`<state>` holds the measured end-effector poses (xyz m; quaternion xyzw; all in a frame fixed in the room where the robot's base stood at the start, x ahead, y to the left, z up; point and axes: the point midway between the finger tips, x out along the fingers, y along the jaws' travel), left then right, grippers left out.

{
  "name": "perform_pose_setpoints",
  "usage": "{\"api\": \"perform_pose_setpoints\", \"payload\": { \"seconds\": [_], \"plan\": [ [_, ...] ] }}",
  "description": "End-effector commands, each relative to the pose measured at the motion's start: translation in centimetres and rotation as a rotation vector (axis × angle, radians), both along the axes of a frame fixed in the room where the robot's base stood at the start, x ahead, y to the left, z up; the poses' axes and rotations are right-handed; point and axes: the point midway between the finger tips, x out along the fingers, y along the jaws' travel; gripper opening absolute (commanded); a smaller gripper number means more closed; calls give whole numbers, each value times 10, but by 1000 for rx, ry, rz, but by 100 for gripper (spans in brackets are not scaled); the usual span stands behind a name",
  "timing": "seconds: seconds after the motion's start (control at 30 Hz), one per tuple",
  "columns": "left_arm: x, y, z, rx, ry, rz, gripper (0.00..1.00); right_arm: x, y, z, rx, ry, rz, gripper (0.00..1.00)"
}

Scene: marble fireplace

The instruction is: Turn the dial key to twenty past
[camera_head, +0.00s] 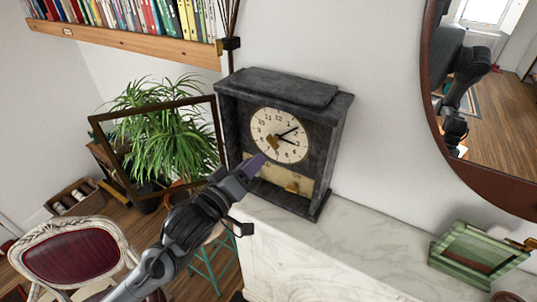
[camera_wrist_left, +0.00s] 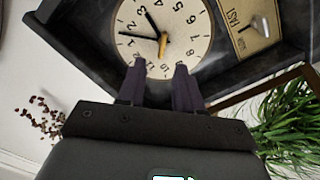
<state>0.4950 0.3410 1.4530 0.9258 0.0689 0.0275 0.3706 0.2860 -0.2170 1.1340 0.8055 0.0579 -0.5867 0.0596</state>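The dark stone clock (camera_head: 322,125) stands upright on the mantel, its cream dial (camera_head: 268,122) uncovered. The brass dial key (camera_head: 271,142) sits near the dial's middle, and in the left wrist view it shows as a small upright bar (camera_wrist_left: 163,46). In the head view one dark hand points near 2, the other near 3. My left gripper (camera_head: 256,162) is at the dial's lower left. In the left wrist view its two purple fingers (camera_wrist_left: 158,72) are apart and empty, the key beyond their tips. My right gripper is not in view.
A brass panel (camera_head: 268,181) with a small brass piece (camera_head: 292,188) lies below the dial. The framed clock door (camera_head: 217,137) stands open at the left, before a plant (camera_head: 165,130). A green box (camera_head: 476,250) sits at the right; marble (camera_head: 360,250) lies bare between.

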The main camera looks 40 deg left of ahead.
Motion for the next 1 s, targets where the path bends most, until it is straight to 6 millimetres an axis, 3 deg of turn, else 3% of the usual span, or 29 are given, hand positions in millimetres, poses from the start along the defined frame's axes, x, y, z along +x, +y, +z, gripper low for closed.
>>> {"api": "perform_pose_setpoints", "payload": {
  "seconds": [0.03, 0.2, 0.27, 0.6, 1.0],
  "plan": [
    [2, 1, -6, 1, -6, 3, 35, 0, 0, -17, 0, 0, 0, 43],
    [6, 6, -6, 6, -7, 21, 35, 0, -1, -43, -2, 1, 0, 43],
    [18, 8, 3, 6, -1, 21, 35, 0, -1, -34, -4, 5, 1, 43],
    [70, 17, 2, 5, 0, 21, 35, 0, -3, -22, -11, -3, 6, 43],
    [86, 19, 0, 4, 1, 21, 35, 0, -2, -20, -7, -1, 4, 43]
  ]
}}
